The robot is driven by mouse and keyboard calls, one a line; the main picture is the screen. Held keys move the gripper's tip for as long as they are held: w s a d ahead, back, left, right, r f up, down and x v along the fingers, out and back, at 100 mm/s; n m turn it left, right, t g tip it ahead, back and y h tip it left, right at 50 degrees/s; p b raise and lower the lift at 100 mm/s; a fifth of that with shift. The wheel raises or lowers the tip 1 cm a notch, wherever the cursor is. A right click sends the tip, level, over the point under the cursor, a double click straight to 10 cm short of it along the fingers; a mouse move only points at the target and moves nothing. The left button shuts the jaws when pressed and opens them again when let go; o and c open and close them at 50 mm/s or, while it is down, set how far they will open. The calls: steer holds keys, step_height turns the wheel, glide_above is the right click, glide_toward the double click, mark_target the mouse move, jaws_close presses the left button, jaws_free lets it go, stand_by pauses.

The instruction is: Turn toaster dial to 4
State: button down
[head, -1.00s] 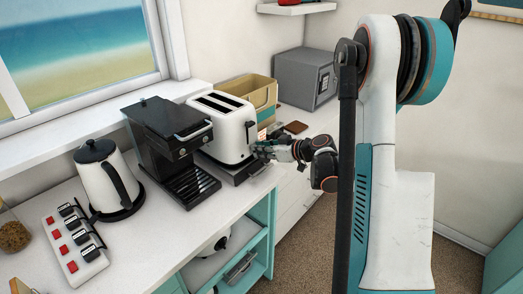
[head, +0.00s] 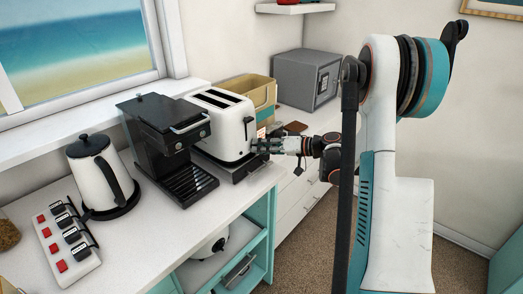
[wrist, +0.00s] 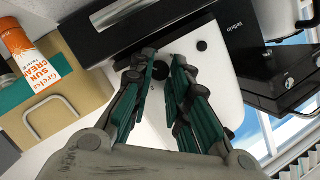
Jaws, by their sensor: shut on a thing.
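The white toaster (head: 215,138) stands on the counter in the head view, with two dark slots on top. My gripper (head: 260,146) reaches in from the right, its fingertips at the toaster's near right end. In the wrist view, my gripper (wrist: 163,66) has its two teal-and-black fingers closed in on the dark toaster dial (wrist: 161,71), which is mostly hidden between the fingertips. The dial's markings and setting cannot be read.
The black coffee machine (head: 165,145) stands close left of the toaster. A tan box (head: 262,92) and an orange-and-white sun cream bottle (wrist: 28,60) are nearby. A grey safe (head: 300,80) stands behind. A white kettle (head: 95,170) and a power strip (head: 68,240) are further left.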

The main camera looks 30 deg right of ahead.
steer(key=shift+f+m+y, duration=0.15)
steer(key=shift+m+y, duration=0.15)
steer(key=shift+m, duration=0.1)
steer(key=shift+b, duration=0.3)
steer(key=c, duration=1.5)
jaws_free()
steer(key=shift+o, duration=0.2)
steer(key=shift+d, duration=0.1)
steer(key=v, duration=0.8)
